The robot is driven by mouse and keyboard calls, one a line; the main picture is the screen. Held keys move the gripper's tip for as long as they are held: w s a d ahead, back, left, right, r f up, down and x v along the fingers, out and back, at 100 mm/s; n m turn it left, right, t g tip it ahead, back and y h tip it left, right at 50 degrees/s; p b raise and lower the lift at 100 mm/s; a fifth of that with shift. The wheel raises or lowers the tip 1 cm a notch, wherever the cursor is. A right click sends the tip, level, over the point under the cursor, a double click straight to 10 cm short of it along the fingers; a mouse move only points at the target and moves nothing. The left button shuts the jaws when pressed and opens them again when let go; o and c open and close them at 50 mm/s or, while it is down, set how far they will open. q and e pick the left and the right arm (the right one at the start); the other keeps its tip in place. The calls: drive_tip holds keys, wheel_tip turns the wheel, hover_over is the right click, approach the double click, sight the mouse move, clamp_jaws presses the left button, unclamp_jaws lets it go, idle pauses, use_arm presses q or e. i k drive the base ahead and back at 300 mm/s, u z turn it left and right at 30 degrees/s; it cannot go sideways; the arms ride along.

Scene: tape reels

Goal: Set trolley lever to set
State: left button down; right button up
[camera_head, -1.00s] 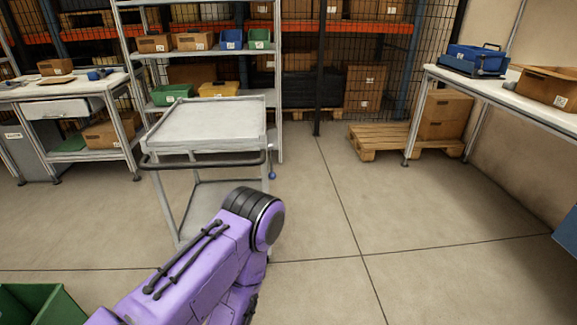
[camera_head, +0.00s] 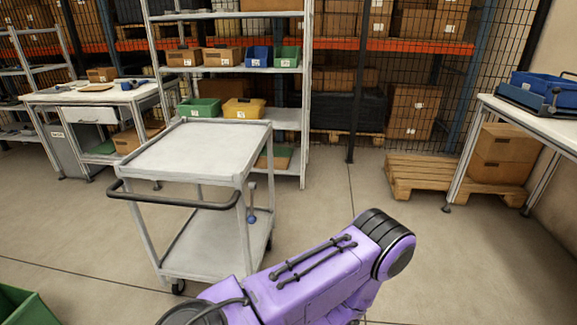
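The grey trolley (camera_head: 205,150) stands left of the picture's middle, with a flat empty top, a lower shelf (camera_head: 205,248) and a dark handle bar (camera_head: 165,200) on its near side. A small lever with a blue knob (camera_head: 251,218) hangs by the trolley's right side, knob downward. I cannot read any markings for its position. One purple arm of mine crosses the bottom middle, its elbow in front and to the right of the trolley. Neither gripper shows in the picture.
A green bin (camera_head: 25,306) is at the lower left corner. A shelf rack (camera_head: 230,70) with bins stands behind the trolley. A wooden pallet (camera_head: 425,178) with boxes and a white table (camera_head: 545,122) are on the right. Floor right of the trolley is clear.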

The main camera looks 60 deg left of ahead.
sight(251, 219)
drive_tip(key=u, duration=0.35)
drive_tip(key=i, duration=0.8)
drive_tip(key=u, duration=1.15)
drive_tip(key=i, duration=0.45)
drive_tip(key=u, duration=0.4)
